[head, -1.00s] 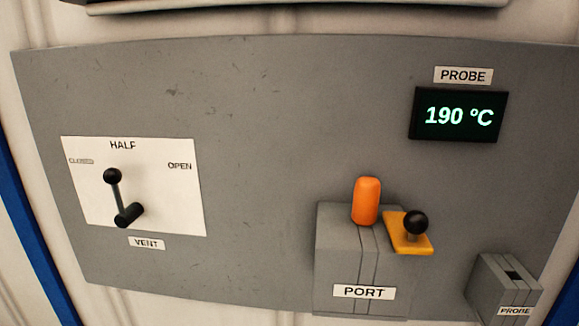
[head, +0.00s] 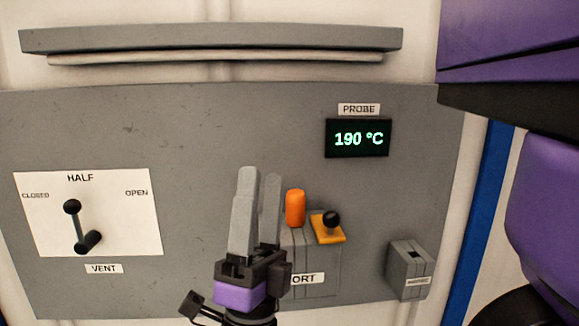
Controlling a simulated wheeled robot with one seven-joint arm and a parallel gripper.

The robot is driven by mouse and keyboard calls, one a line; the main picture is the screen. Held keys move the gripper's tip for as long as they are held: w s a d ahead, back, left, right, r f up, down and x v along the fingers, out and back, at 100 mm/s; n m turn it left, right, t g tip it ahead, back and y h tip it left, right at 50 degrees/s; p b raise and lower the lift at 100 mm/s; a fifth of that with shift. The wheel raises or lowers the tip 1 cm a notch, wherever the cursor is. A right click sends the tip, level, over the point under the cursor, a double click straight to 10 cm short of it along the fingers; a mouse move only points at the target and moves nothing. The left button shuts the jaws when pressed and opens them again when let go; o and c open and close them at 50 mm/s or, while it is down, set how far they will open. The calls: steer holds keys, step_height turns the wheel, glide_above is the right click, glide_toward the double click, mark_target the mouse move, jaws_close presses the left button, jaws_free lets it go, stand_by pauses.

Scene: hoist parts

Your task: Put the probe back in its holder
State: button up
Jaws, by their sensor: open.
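The probe's orange handle (head: 295,208) stands upright at the grey port block (head: 318,262); the rest of the probe is hidden in or behind the block. A yellow plate with a black knob (head: 330,228) sits on the block just right of the handle. The grey probe holder (head: 409,270) is on the panel's lower right, with a dark, empty-looking slot in its top. My gripper (head: 258,185) is open and empty, its grey fingers pointing up, left of the orange handle and covering part of the port block and its label.
A dark display (head: 358,138) reads 190 °C. The vent lever (head: 77,228) stands left on a white plate, leaning toward CLOSED. A grey ledge (head: 210,40) juts out above the panel. My purple arm fills the right side.

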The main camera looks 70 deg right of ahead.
mark_target(295, 191)
steer(key=s+d+r+m+g+y+p, duration=0.1)
steer(key=s+d+r+m+g+y, duration=0.25)
steer(key=m+g+y, duration=0.4)
steer(key=s+d+r+m+g+y, duration=0.25)
steer(key=d+m+g+y, duration=0.2)
steer(key=m+g, duration=0.6)
steer(key=d+f+m+t+y, duration=0.1)
steer(key=d+f+t+y, duration=0.1)
steer(key=t+y, duration=0.1)
steer(key=s+d+f+t+y+p, duration=0.1)
steer(key=d+f+t+y, duration=0.1)
steer(key=t+y, duration=0.1)
steer(key=s+d+f+m+t+y, duration=0.1)
steer(key=d+f+t+y, duration=0.1)
steer(key=d+t+y, duration=0.1)
steer(key=shift+m+p, duration=0.3)
steer(key=shift+p, duration=0.1)
steer(key=w+n+t+y+p, duration=0.1)
steer(key=w+t+y, duration=0.3)
steer(key=w+t, duration=0.4)
steer(key=shift+a+f+p+x, duration=0.15)
steer(key=shift+a+p+x, duration=0.1)
steer(key=shift+x, duration=1.05)
steer(key=shift+a+f+p+x, duration=0.1)
steer(key=shift+a+p+x, duration=0.15)
steer(key=shift+x, duration=1.1)
steer(key=shift+a+f+p+x, duration=0.15)
steer(key=shift+p+x, duration=0.15)
steer(key=shift+x, duration=1)
steer(key=shift+w, duration=0.15)
